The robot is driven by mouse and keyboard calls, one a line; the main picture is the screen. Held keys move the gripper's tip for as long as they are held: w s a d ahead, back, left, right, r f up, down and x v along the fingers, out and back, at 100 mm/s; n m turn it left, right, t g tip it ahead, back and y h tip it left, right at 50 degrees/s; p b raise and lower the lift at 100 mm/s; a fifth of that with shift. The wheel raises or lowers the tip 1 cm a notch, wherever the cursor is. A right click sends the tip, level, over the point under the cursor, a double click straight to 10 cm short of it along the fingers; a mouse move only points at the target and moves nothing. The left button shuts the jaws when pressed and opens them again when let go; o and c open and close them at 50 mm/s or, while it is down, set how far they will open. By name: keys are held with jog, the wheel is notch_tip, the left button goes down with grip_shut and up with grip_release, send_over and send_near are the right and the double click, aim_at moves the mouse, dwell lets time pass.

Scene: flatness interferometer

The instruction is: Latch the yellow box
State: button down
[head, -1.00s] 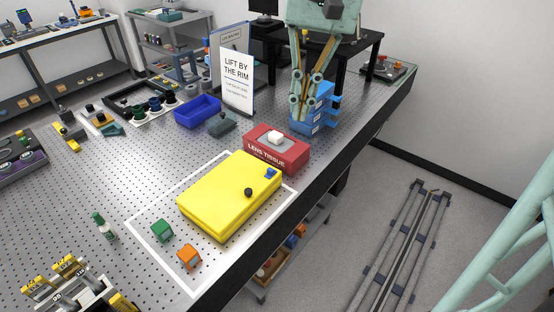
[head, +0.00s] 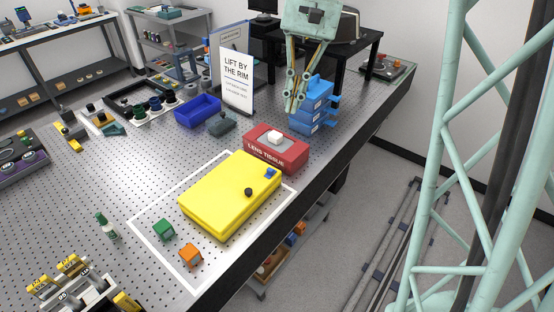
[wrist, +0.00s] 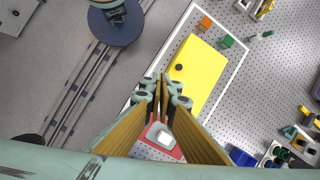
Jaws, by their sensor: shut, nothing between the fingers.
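The yellow box (head: 222,200) lies flat on the perforated table, inside a white outline, with its lid down. A black knob (head: 248,192) sits on its top, and a small blue latch piece (head: 270,173) is at its far right corner. In the wrist view the yellow box (wrist: 203,75) and black knob (wrist: 180,67) show beyond the fingers; the blue piece is hidden there. My gripper (head: 293,106) is shut and empty, above and beyond the box, in front of the blue stacked drawers. It also shows in the wrist view (wrist: 162,82).
A red lens tissue box (head: 290,153) stands just behind the yellow box. A green cube (head: 163,230) and an orange cube (head: 190,256) sit in front. A sign (head: 237,78), blue bin (head: 197,110) and blue drawers (head: 313,108) stand farther back.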

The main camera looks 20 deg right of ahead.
aim_at(270, 171)
jog(key=shift+w+d+f+m+g+y+p, duration=0.65)
jog(key=shift+w+d+f, duration=0.7)
jog(key=shift+w+f, duration=1.65)
jog(key=shift+w+d+f+m+g+y+p, duration=0.35)
jog(key=shift+w+d+f+m+y+p, duration=0.95)
jog(key=shift+f, duration=2.6)
jog(key=shift+w+d+f+m+g+y+p, duration=0.15)
jog(key=shift+w+d+f+m+g+p, duration=0.3)
jog(key=shift+w+d+f, duration=1.95)
jog(key=shift+w+a+f, duration=0.9)
jog(key=shift+a+f, duration=0.1)
jog(key=shift+f, duration=0.05)
jog(key=shift+a+f, duration=0.1)
jog(key=x, duration=0.3)
jog(key=r+x, duration=0.1)
jog(key=x, duration=0.3)
jog(key=s+a+x, duration=0.1)
jog(key=x, duration=0.3)
jog(key=shift+a+p, duration=0.1)
jog(key=shift+p, duration=0.2)
jog(key=shift+s+a, duration=0.45)
jog(key=shift+a, duration=0.2)
